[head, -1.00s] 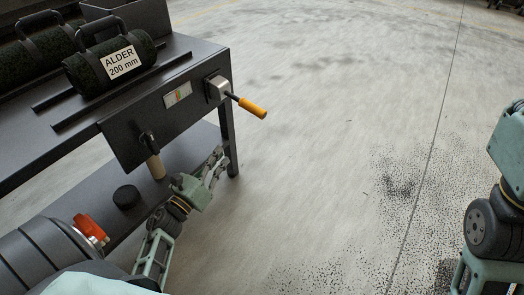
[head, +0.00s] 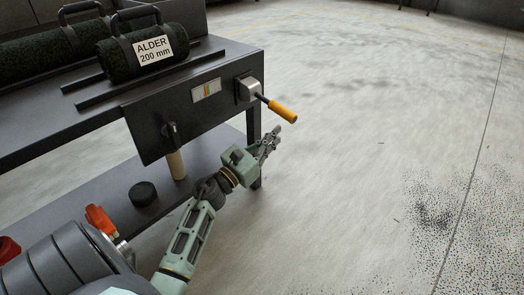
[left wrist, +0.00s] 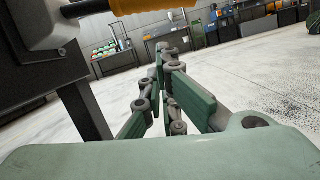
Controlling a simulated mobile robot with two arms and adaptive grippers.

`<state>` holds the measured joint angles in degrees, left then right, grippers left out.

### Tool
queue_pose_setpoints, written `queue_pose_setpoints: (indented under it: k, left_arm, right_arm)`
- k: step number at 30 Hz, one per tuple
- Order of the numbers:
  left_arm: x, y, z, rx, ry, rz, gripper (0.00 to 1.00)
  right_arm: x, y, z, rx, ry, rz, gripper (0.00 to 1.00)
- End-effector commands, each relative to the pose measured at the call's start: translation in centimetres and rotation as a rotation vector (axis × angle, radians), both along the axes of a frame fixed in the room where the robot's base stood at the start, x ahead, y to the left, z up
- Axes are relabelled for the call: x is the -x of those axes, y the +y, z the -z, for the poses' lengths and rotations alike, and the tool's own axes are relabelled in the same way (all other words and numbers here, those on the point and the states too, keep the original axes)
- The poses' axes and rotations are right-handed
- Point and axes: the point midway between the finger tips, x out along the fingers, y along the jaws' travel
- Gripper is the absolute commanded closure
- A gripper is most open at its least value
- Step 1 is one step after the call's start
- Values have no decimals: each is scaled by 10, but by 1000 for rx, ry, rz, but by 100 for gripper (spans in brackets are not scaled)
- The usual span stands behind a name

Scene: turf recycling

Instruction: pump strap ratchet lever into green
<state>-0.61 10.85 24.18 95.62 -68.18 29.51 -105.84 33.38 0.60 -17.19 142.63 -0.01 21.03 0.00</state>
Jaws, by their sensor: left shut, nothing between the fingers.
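The ratchet lever has an orange grip (head: 283,111) on a dark rod. It sticks out to the right from a grey ratchet housing (head: 249,90) on the bench's front panel. A small gauge plate (head: 206,91) with coloured bands, green among them, sits left of the housing; its pointer is too small to read. My left gripper (head: 274,137) is shut and empty, just below the orange grip and apart from it. In the left wrist view the grip (left wrist: 135,5) shows at the top edge, above the shut fingers (left wrist: 165,75). My right gripper is out of view.
A dark turf roll labelled ALDER 200 mm (head: 148,51) lies on rails on the bench top. A black puck (head: 143,194) lies on the lower shelf. The floor to the right is clear.

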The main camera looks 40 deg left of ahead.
Motion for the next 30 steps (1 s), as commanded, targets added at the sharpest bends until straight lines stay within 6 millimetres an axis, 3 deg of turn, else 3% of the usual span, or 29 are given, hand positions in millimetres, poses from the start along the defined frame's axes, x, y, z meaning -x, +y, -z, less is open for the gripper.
queue_pose_setpoints:
  k: [6, 25, 30]
  left_arm:
    - [1, -4, -24, -1, 0, 1, 100]
    - [2, -7, -32, 32, 3, 0, 100]
    - [2, -9, -34, 62, 5, 0, 100]
  right_arm:
    - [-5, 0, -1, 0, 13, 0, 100]
    - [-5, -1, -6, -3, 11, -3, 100]
    - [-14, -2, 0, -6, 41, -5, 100]
